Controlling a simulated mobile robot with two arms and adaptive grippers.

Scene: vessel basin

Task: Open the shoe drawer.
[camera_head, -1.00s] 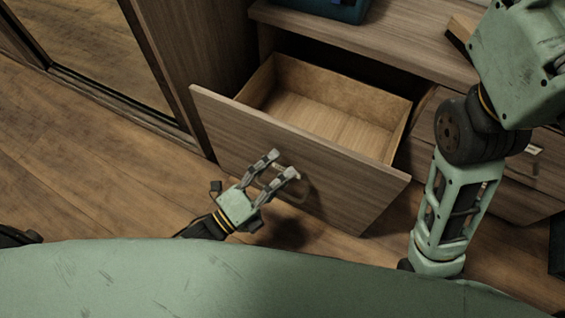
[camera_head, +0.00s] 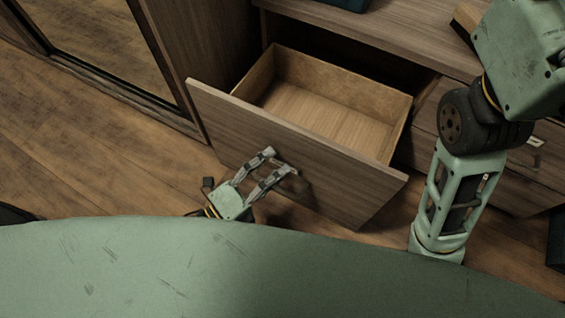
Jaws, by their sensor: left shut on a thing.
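The shoe drawer (camera_head: 260,135) is a wide wooden drawer, pulled well out of the cabinet. Its inside (camera_head: 325,112) is bare light wood and looks empty. My left gripper (camera_head: 283,162) is at the drawer front, its fingers shut on the bar handle (camera_head: 290,172), which they partly hide. My right arm (camera_head: 462,190) hangs at the right of the view; its gripper does not show.
The cabinet top (camera_head: 375,30) is above the drawer, with a dark blue object (camera_head: 345,4) at its back edge. Another closed drawer (camera_head: 515,165) with a handle is at the right, behind my right arm. A mirrored door (camera_head: 100,50) stands at the left. Wooden floor (camera_head: 90,175) is clear there.

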